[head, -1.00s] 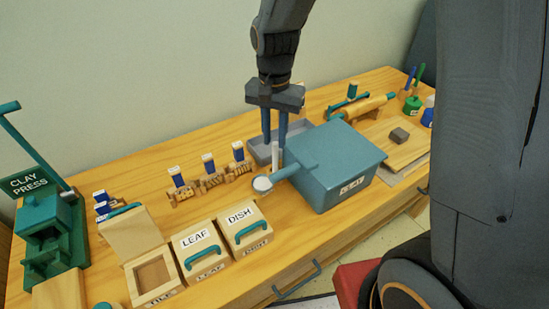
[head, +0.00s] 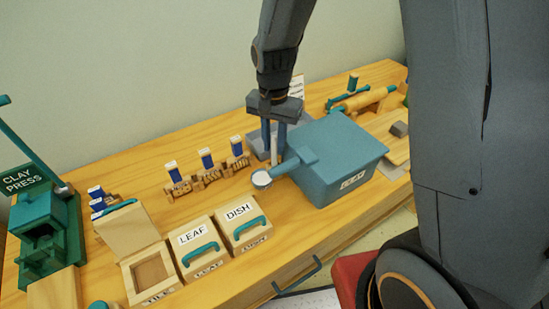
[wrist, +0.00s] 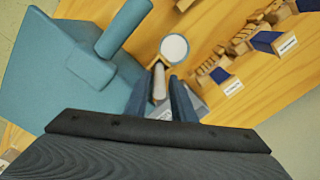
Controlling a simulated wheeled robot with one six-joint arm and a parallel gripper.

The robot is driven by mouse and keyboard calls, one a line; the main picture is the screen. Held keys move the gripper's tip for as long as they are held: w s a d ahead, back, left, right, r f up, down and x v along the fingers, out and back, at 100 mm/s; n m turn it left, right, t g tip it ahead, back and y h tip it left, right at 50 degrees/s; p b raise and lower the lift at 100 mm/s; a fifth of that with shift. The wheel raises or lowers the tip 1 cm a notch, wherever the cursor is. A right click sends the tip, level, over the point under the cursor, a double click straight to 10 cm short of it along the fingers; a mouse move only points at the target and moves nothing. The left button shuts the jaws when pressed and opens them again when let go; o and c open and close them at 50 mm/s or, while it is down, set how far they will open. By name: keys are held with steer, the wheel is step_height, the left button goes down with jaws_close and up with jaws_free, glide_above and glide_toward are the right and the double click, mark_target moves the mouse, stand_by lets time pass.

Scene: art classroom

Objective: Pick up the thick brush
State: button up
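A pale upright rod (head: 274,147) stands between the fingers of my gripper (head: 274,150), beside the blue-teal box. It also shows between the fingers in the wrist view (wrist: 158,82). It may be the handle of the thick brush, but I see no bristles and its lower end is hidden. My gripper points down, with its fingers on either side of the rod. They look slightly apart from it, and I see no clear grip. The wrist view shows the fingers (wrist: 163,88) from above.
The large blue-teal box (head: 340,170) with a protruding bar stands close right of the fingers. A round white-topped thing (head: 262,180) is in front. A grey tray (head: 255,145) lies behind. Stamps (head: 207,165) and the LEAF box (head: 200,245) are left.

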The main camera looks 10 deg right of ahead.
mark_target(275, 152)
steer(key=shift+f+p, duration=0.5)
steer(key=shift+f, duration=1.4)
jaws_close()
steer(key=shift+r, duration=0.1)
steer(key=shift+r+b, duration=1.1)
steer(key=shift+r, duration=3.8)
